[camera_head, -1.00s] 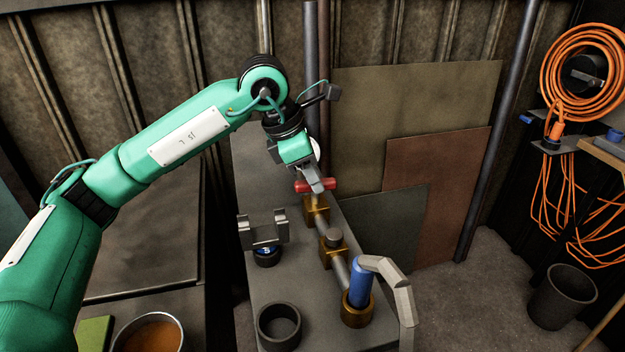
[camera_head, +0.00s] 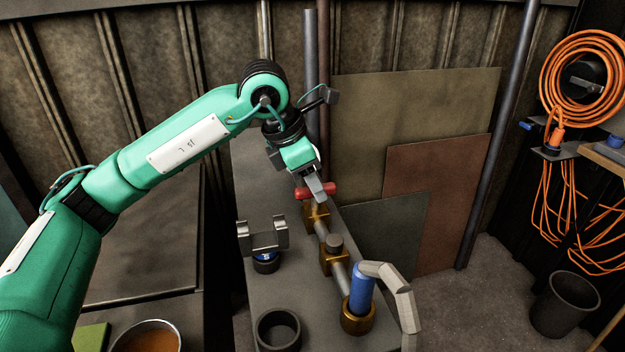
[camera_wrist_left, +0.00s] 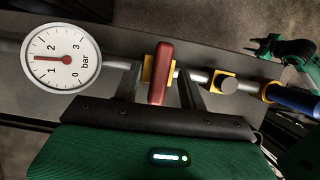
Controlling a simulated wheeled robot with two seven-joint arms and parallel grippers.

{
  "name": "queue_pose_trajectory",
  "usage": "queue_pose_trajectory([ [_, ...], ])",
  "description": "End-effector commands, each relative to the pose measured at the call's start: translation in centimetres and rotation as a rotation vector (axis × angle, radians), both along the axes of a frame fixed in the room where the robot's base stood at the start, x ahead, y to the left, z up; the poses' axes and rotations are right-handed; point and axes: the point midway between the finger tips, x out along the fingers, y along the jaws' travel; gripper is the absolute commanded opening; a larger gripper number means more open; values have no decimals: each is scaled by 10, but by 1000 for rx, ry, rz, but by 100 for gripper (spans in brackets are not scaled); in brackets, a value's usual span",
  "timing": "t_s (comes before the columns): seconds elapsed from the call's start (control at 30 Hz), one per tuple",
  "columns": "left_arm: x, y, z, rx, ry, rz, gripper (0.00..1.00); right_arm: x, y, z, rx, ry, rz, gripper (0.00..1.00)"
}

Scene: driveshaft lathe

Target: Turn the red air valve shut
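The red valve handle (camera_head: 327,188) sits on a brass fitting of the pipe, and it lies crosswise to the pipe. It also shows in the left wrist view (camera_wrist_left: 160,76). My left gripper (camera_head: 314,189) is at the handle in the head view. In the left wrist view its two fingers (camera_wrist_left: 160,88) stand apart on either side of the handle, with visible gaps. A round pressure gauge (camera_wrist_left: 66,59) on the pipe has its red needle between 1 and 2 bar. A small green arm end at the wrist view's upper right looks like my right gripper (camera_wrist_left: 262,46); its jaws are too small to judge.
Farther along the pipe are another brass fitting (camera_head: 333,258) and a blue hose end (camera_head: 361,284) with a pale curved hose. A grey forked holder (camera_head: 263,236) and a dark ring (camera_head: 278,330) stand on the bench left of the pipe. Sheet panels lean behind.

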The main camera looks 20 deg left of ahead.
Motion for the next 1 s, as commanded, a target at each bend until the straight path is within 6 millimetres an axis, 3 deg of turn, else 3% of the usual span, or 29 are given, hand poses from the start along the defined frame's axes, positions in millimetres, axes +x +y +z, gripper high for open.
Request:
queue_pose_trajectory([
  [0.23, -1, 0, 1, 1, 1, -1, 42, 0, 0, -1, 0, 0, 0, 36],
  [0.37, -3, 4, 11, -1, -1, -1, 42, 0, 0, -1, 0, 1, 0, 36],
  [0.8, -23, 33, 98, 0, -2, -1, 42, 0, 0, -8, -2, 9, 0, 36],
  [1.0, -29, 41, 122, -1, -1, 0, 42, -1, 0, -15, -3, 21, -1, 36],
])
